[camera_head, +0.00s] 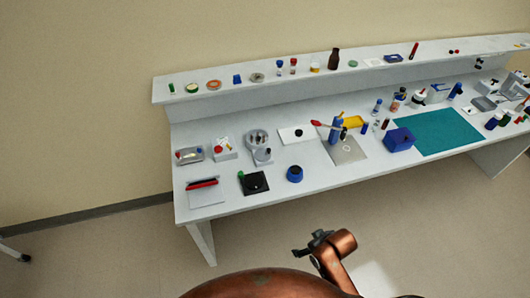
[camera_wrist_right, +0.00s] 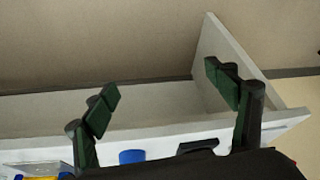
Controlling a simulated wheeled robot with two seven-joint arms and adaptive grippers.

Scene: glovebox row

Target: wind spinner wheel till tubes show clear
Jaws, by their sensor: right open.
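A grey device with a round, holed head (camera_head: 257,137) and a small lower disc with a dark knob (camera_head: 263,154) stands on the left part of the bench; it looks like the spinner. Any tubes in it are too small to judge. My right gripper (camera_head: 318,243) is in front of the bench's front edge, apart from the device and to its lower right. In the wrist view its two dark green finger pads are wide apart with nothing between them (camera_wrist_right: 162,82). My left gripper is not in view.
The white bench (camera_head: 330,178) holds a black pad (camera_head: 254,182), a blue round pot (camera_head: 295,174), a grey plate (camera_head: 345,150), a blue box (camera_head: 398,139) and a teal mat (camera_head: 438,133). A raised shelf (camera_head: 215,94) with small items runs behind. Floor in front is open.

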